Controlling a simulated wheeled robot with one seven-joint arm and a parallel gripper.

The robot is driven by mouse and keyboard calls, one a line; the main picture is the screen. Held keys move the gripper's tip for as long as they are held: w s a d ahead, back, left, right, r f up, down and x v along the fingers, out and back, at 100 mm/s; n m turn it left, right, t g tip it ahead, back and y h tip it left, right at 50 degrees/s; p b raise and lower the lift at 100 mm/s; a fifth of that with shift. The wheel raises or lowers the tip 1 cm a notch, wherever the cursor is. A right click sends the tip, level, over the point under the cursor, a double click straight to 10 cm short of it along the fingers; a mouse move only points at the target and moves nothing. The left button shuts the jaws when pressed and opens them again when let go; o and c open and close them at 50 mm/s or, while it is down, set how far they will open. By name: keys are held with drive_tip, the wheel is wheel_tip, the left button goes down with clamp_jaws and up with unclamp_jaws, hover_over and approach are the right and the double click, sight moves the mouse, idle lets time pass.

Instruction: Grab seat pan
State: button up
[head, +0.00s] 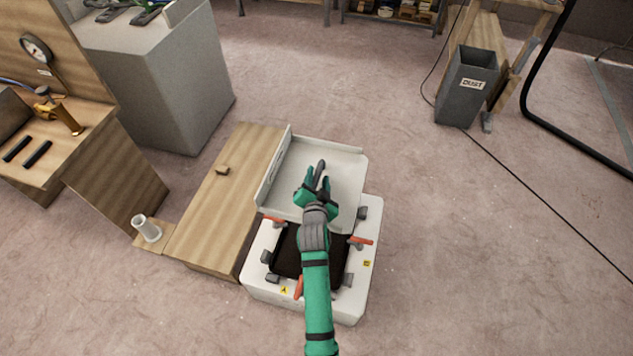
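The seat pan appears to be the white shallow pan (345,170) with raised edges in the middle of the head view. It lies between the wooden bench and the white box, overlapping the box's far edge in the picture. My gripper (317,172) is over the pan's middle, at the end of my green and grey arm. My arm and gripper hide part of the pan. I cannot tell whether the gripper touches the pan or hangs above it, or how far apart its fingers are.
A white box (363,285) with orange clamps and a dark opening stands at the pan's near side. A wooden bench (225,195) is to the left, with a small block (222,170) on it. A grey dust bin (466,88) stands back right. Floor to the right is clear except for a cable.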

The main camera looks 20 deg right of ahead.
drive_tip(key=shift+x, duration=1.35)
drive_tip(key=shift+c, duration=0.6)
clamp_jaws()
drive_tip(key=shift+r, duration=0.2)
